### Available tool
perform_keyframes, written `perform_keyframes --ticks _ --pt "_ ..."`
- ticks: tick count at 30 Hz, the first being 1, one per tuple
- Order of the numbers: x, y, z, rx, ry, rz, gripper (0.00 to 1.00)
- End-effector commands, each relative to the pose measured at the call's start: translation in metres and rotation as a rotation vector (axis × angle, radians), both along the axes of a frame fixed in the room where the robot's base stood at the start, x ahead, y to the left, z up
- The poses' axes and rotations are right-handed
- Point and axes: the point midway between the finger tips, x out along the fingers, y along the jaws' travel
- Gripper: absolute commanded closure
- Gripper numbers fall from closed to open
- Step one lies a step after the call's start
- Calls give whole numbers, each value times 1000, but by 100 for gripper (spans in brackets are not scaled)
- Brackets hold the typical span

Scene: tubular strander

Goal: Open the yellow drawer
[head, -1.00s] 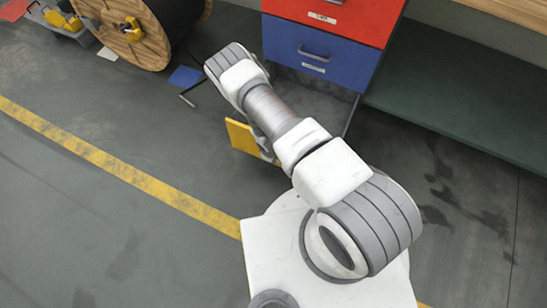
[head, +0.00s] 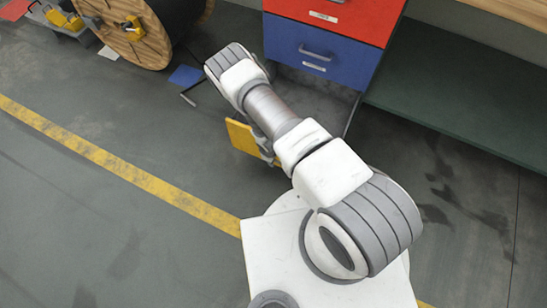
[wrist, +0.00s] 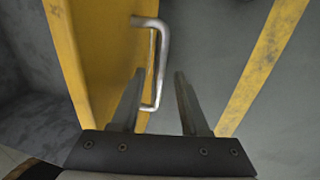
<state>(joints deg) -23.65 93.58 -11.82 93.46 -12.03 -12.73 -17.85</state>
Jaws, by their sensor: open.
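The yellow drawer's front (head: 240,137) stands out ahead of the cabinet, below the blue drawer (head: 330,65), partly hidden by my arm. A grey area like the drawer's inside shows behind it. In the wrist view, the yellow front (wrist: 105,50) fills the left side and carries a silver bar handle (wrist: 160,55). My gripper (wrist: 157,78) is open at the handle. The handle's lower end lies between the two fingers, closer to the left one; I cannot tell whether they touch.
A red drawer (head: 335,15) is above the blue one. A green shelf (head: 460,95) lies to the right. A wooden cable reel (head: 125,30) and a blue plate (head: 186,76) are at the upper left. The floor with the yellow line (head: 120,165) is clear at left.

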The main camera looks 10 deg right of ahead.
Motion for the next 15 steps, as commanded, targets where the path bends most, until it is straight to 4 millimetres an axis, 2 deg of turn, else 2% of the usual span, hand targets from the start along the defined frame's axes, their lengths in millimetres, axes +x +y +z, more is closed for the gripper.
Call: perform_keyframes --ticks 5,8,15 --pt "0 0 4 -1 -1 0 55" --pt "-1 1 15 -1 -1 0 55" --pt "-9 7 69 0 -1 0 55"
